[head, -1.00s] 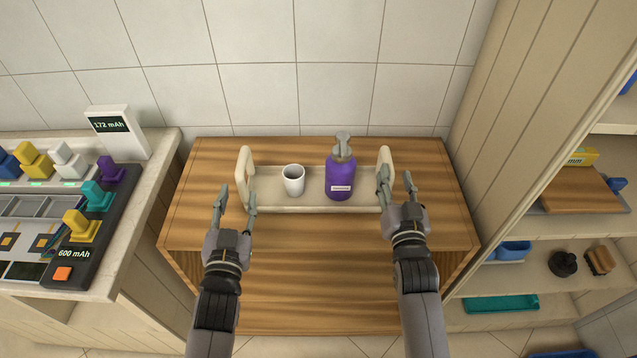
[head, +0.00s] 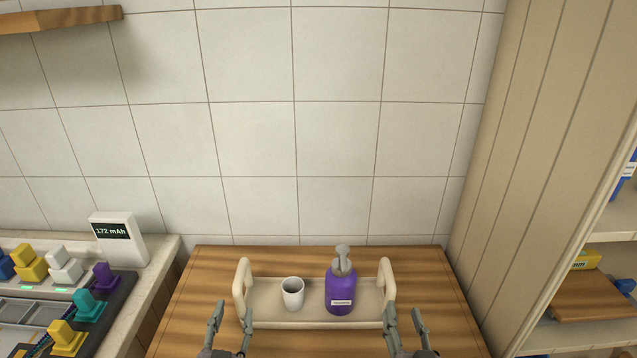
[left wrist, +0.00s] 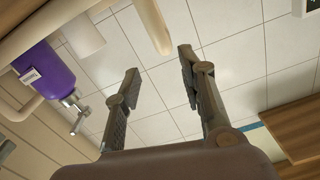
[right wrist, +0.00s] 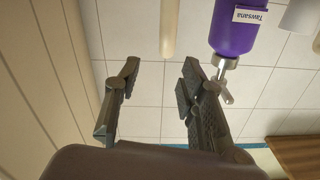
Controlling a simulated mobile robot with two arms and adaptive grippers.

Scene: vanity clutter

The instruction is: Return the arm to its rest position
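My left gripper (head: 231,328) is at the lower edge of the head view, in front of the left handle of a cream tray (head: 262,324). Its fingers are apart with nothing between them, as the left wrist view (left wrist: 163,82) also shows. My right gripper (head: 405,325) is in front of the tray's right handle. Its fingers are apart and empty, also in the right wrist view (right wrist: 155,85). A white cup (head: 292,295) and a purple pump bottle (head: 341,292) stand upright on the tray. My arms below the grippers are out of the head view.
The tray rests on a wooden cabinet top (head: 205,290). A counter at left holds a charging station with coloured blocks and a display (head: 118,239). A wooden shelf (head: 60,19) is on the wall at upper left. A tall shelf unit (head: 555,150) stands at right.

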